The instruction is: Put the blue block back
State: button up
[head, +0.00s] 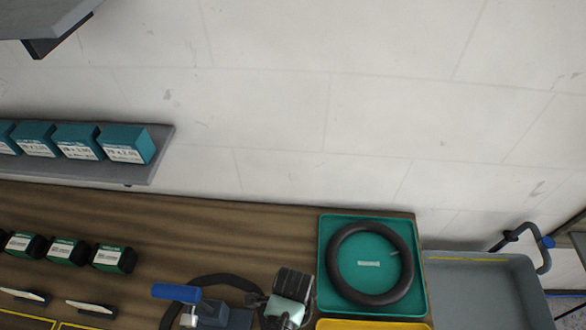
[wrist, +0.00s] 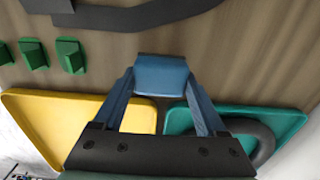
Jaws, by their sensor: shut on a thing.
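The blue block (wrist: 161,74) is between the two blue-grey fingers of my gripper (wrist: 160,82) in the wrist view. The gripper is shut on it. The block sits at the fingertips, with the brown wooden bench behind it. The frames do not clearly show how far the block is above the bench.
A green tray (head: 325,290) holds a black tyre ring (head: 338,268), with a yellow tray (head: 370,325) in front. A grey bin (head: 480,290) stands right. Dark green-topped boxes (head: 114,258) line the bench's left. Teal boxes (head: 125,143) stand on a wall shelf (head: 160,160).

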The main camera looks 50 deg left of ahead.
jog(key=shift+f, duration=0.75)
jog(key=shift+f, duration=0.15)
jog(key=o, duration=1.4)
notch_tip(320, 180, up, 12)
jog(key=shift+r, duration=0.2)
